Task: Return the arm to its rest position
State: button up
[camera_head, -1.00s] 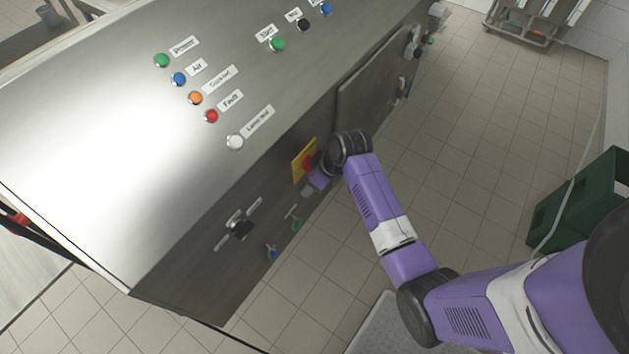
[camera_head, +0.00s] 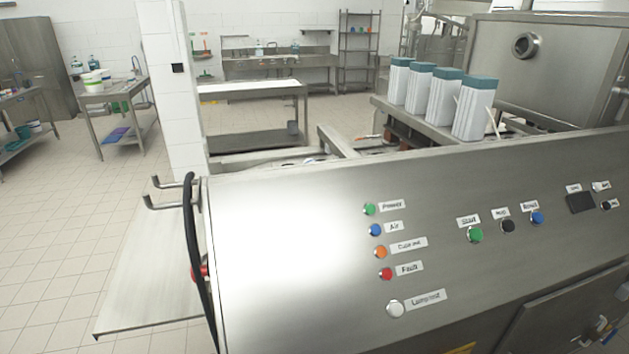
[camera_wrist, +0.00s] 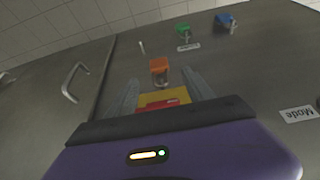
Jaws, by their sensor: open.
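My gripper (camera_wrist: 162,82) shows in the wrist view, with its two grey fingers apart and nothing held between them. It is in front of the steel cabinet's front panel (camera_wrist: 135,65). A yellow plate with a red part (camera_wrist: 164,101) shows between the fingers, its lower part hidden by my gripper's body. An orange piece with a metal loop (camera_wrist: 159,67) is just beyond the fingertips. I cannot tell whether the fingers touch anything. My arm and gripper do not show in the head view.
The control panel (camera_head: 300,240) fills the lower head view, with coloured buttons and lamps. White containers with teal lids (camera_head: 433,95) stand behind it. In the wrist view are a door handle (camera_wrist: 72,82), a green valve (camera_wrist: 184,31) and a blue valve (camera_wrist: 226,21). Open floor (camera_head: 60,230) lies at left.

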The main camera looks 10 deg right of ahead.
jog(key=s+a+f+t+h, duration=0.2)
jog(key=s+a+t, duration=0.2)
jog(key=s+a, duration=0.7)
jog(key=s+a+r+t+y+b, duration=0.1)
jog(key=s+a+r+t, duration=0.2)
jog(key=s+r, duration=0.3)
jog(key=s+a+r+t+y, duration=0.1)
jog(key=s+a+r+t, duration=0.2)
jog(key=r, duration=1)
jog(key=s+a, duration=0.3)
jog(key=shift+s+a+b, duration=0.15)
jog(key=shift+a+b, duration=0.05)
jog(key=shift+b, duration=0.2)
jog(key=shift+f, duration=0.2)
